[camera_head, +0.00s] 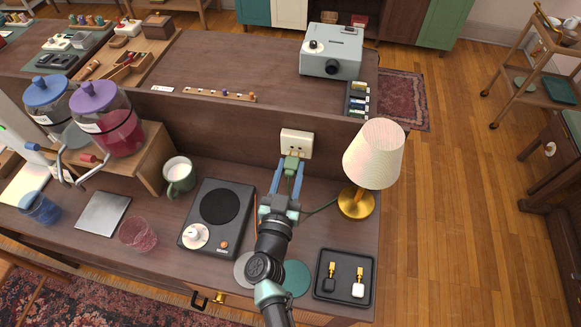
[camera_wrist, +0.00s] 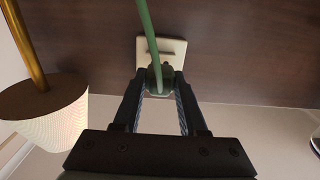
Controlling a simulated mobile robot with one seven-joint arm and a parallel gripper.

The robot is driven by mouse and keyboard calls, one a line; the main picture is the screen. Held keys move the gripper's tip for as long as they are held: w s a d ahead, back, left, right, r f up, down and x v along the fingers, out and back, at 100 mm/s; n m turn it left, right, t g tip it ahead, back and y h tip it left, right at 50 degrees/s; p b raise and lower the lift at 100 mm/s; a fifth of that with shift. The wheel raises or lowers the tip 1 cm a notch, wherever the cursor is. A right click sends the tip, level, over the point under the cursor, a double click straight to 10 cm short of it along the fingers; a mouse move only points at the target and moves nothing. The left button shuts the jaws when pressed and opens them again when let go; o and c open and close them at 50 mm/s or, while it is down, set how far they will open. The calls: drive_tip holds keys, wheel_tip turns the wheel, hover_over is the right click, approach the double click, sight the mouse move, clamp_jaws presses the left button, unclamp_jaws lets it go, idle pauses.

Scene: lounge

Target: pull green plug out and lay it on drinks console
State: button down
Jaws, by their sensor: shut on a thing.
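The green plug (camera_head: 291,165) is at the cream wall socket (camera_head: 297,142) on the console's upright back panel. My gripper (camera_head: 287,174) is shut on the green plug, with a finger on each side of it. In the wrist view the plug (camera_wrist: 159,78) sits between the fingertips, in front of the socket plate (camera_wrist: 173,50). I cannot tell how deep its pins sit. A green cord (camera_wrist: 146,28) runs from the plug. The drinks console (camera_head: 214,268) is the dark wooden surface below the socket.
A lamp (camera_head: 374,155) with a brass base stands close to the right of my gripper. A black tray (camera_head: 344,299) with two small items, and round coasters (camera_head: 295,278), lie in front.

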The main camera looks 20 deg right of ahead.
sight(288, 176)
drive_tip(key=shift+s, duration=0.1)
drive_tip(key=shift+p+v, duration=1.15)
drive_tip(key=shift+v, duration=0.8)
drive_tip(key=shift+a, duration=0.1)
drive_tip(key=s+a+f+n+t+y, duration=0.1)
drive_tip(key=s+a+n+t+y, duration=0.2)
drive_tip(key=s+a+n+y, duration=0.3)
drive_tip(key=s+a+y, duration=0.4)
drive_tip(key=s+a, duration=0.1)
drive_tip(key=a, duration=0.2)
drive_tip(key=shift+a+n, duration=0.3)
drive_tip(key=shift+n, duration=0.1)
drive_tip(key=shift+a+f, duration=0.1)
